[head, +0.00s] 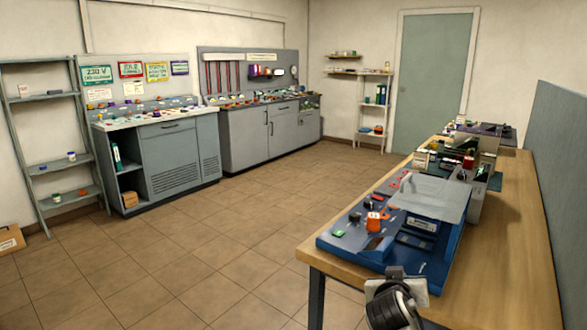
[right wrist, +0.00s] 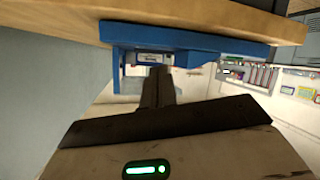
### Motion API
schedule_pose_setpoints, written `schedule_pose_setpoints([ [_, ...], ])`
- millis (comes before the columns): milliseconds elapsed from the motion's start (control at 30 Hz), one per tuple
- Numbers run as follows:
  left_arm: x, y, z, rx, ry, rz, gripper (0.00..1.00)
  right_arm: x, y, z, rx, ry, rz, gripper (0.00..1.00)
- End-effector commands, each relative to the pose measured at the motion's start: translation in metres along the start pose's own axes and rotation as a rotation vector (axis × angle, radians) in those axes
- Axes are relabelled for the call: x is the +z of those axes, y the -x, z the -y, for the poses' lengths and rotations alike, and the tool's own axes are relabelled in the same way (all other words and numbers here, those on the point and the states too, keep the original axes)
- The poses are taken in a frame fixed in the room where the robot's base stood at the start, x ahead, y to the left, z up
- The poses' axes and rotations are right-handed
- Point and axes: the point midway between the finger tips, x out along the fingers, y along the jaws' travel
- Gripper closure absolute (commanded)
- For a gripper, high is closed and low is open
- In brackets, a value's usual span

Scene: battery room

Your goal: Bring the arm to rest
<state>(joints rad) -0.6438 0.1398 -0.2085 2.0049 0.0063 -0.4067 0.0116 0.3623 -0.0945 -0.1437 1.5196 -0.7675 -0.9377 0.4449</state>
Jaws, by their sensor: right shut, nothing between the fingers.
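My right gripper (head: 395,272) shows at the bottom right of the head view, in front of the near edge of the blue board (head: 345,246). In the right wrist view, the gripper's dark fingers (right wrist: 157,86) are closed together with nothing held. The blue board also shows there (right wrist: 195,40), beyond the fingertips; I cannot tell whether they touch it. My left gripper is out of view.
The wooden workbench (head: 498,268) runs along the right with several devices on it and a grey panel (head: 562,165) behind. An orange block (head: 374,222) sits on the board. Grey cabinets (head: 180,157) and a shelf rack (head: 50,140) line the left. The tiled floor (head: 220,245) between is clear.

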Motion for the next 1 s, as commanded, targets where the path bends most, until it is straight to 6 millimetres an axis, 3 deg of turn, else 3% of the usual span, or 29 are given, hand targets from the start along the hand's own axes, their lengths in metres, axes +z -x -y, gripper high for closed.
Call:
schedule_pose_setpoints([
  [33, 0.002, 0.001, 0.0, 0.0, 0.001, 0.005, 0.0, 0.029, 0.004, 0.004, -0.039, 0.022, 0.021, 1.0],
  [167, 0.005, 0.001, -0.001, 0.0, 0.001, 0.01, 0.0, 0.108, 0.028, 0.015, -0.182, 0.069, 0.064, 1.0],
  [300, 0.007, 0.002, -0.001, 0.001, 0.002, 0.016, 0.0, 0.196, 0.084, 0.024, -0.374, 0.098, 0.103, 1.0],
  [433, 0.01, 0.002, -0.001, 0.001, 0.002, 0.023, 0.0, 0.251, 0.143, 0.025, -0.518, 0.086, 0.129, 1.0],
  [600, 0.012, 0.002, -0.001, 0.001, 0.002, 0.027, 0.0, 0.284, 0.2, 0.02, -0.628, 0.049, 0.149, 1.0],
  [700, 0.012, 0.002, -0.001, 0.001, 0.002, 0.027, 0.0, 0.29, 0.214, 0.019, -0.654, 0.035, 0.153, 1.0],
  [1000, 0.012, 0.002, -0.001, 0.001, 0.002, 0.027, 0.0, 0.291, 0.217, 0.018, -0.658, 0.031, 0.153, 1.0],
])
